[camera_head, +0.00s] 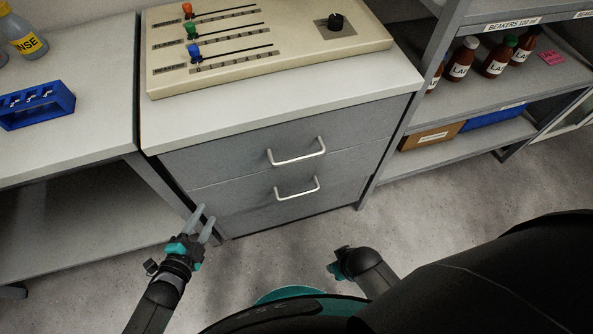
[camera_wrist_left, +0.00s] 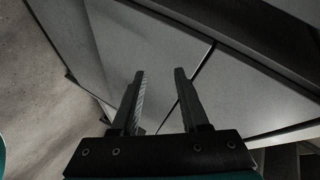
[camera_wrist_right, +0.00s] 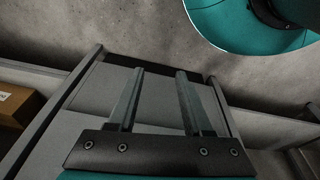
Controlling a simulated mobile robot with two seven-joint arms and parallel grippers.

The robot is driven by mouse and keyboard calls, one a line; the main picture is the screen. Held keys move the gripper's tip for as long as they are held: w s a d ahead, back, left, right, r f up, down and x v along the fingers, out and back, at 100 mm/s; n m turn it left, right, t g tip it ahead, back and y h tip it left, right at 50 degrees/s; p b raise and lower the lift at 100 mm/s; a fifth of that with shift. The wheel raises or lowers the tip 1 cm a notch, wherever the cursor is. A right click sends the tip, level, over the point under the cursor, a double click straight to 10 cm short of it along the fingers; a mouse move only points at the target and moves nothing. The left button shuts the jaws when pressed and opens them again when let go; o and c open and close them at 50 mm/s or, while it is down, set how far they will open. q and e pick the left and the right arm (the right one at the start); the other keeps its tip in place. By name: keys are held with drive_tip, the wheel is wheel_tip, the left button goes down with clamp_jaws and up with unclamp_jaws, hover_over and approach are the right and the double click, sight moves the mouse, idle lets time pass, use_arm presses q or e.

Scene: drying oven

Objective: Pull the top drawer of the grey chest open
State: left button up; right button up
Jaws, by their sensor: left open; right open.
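The grey chest (camera_head: 228,160) stands under a pale worktop in the middle of the head view. Its top drawer (camera_head: 225,165) looks flush and has a silver bar handle (camera_head: 298,157). A lower drawer (camera_head: 235,198) has a like handle (camera_head: 297,193). My left gripper (camera_head: 205,223) is open and empty, in front of the chest's lower left side, apart from both handles. In the left wrist view its two fingers (camera_wrist_left: 160,75) stand apart before grey panels. My right gripper's fingers show apart and empty in the right wrist view (camera_wrist_right: 158,75); in the head view they are hidden.
A beige control panel (camera_head: 260,60) with coloured sliders sits on the chest. A bench at left holds a blue rack (camera_head: 38,108) and a bottle (camera_head: 22,38). Shelves at right hold brown bottles (camera_head: 497,58), a cardboard box (camera_head: 430,136) and a blue bin (camera_head: 495,117). Floor before the chest is clear.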

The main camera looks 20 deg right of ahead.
use_arm(q)
drive_tip(key=w+d+r+m+h+b, duration=0.35)
drive_tip(key=d+m+h+b, duration=0.2)
drive_tip(key=m, duration=0.25)
drive_tip(key=m+g+h+b, duration=0.55)
drive_tip(key=m+h, duration=0.25)
drive_tip(key=m, duration=0.4)
approach(296, 158)
drive_tip(key=shift+t+y, duration=0.25)
drive_tip(key=b+x, duration=0.1)
drive_tip(key=x, duration=0.3)
drive_tip(key=b+x, duration=0.1)
drive_tip(key=x, duration=0.3)
drive_tip(key=shift+d+f, duration=0.15)
drive_tip(key=shift+d, duration=0.2)
drive_tip(key=shift+w+d, duration=0.2)
drive_tip(key=shift+d, duration=0.4)
use_arm(e)
drive_tip(key=w+r+t, duration=0.2)
drive_tip(key=w+r, duration=0.4)
drive_tip(key=r, duration=0.1)
drive_tip(key=shift+a, duration=0.4)
use_arm(q)
drive_tip(key=shift+c, duration=0.3)
clamp_jaws()
